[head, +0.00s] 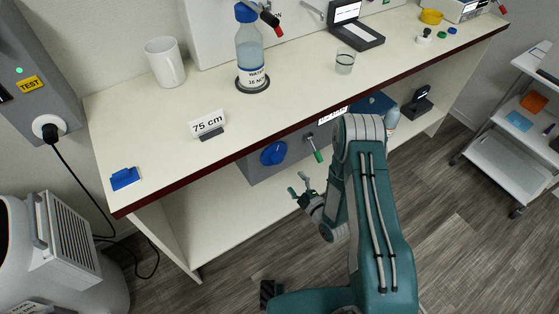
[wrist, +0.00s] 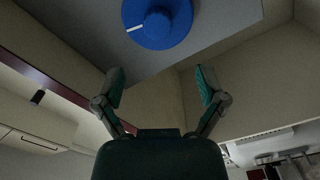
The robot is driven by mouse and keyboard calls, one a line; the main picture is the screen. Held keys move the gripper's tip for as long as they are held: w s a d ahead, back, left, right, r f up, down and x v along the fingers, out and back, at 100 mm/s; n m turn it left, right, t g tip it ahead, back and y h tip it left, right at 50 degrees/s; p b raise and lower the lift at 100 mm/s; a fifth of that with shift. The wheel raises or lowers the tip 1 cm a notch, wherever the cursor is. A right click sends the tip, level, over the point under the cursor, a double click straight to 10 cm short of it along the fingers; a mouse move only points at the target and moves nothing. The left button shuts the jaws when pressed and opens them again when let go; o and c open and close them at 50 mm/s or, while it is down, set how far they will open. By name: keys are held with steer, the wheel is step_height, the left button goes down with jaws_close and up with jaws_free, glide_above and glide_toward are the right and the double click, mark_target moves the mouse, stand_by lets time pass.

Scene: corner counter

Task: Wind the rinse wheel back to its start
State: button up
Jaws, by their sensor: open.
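The blue rinse wheel (head: 273,153) is on the front of a grey box (head: 255,171) under the counter. In the wrist view the wheel (wrist: 157,20) is at the top, cut by the frame edge, with a raised hub and a white mark on its left side. My gripper (head: 298,184) is open and empty, below and to the right of the wheel in the head view. In the wrist view my gripper (wrist: 160,78) has its fingers spread, with the wheel beyond the tips. They are apart from it.
A lever with a green handle (head: 315,150) sticks out of the box right of the wheel. The counter's dark red edge (head: 225,158) runs above. A water bottle (head: 250,50), mug (head: 165,62) and glass (head: 345,62) stand on top. The lower shelf (head: 215,215) is clear at left.

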mark_target(280, 161)
steer(key=w+a+m, duration=0.2)
steer(key=w+m, duration=0.1)
steer(key=m, duration=0.1)
steer(key=w+a+m, duration=0.2)
steer(key=w+m, duration=0.1)
steer(key=m, duration=0.1)
steer(key=w+a+m, duration=0.2)
steer(key=w+m, duration=0.1)
steer(key=m, duration=0.1)
steer(key=shift+r, duration=0.15)
steer(key=c, duration=1.1)
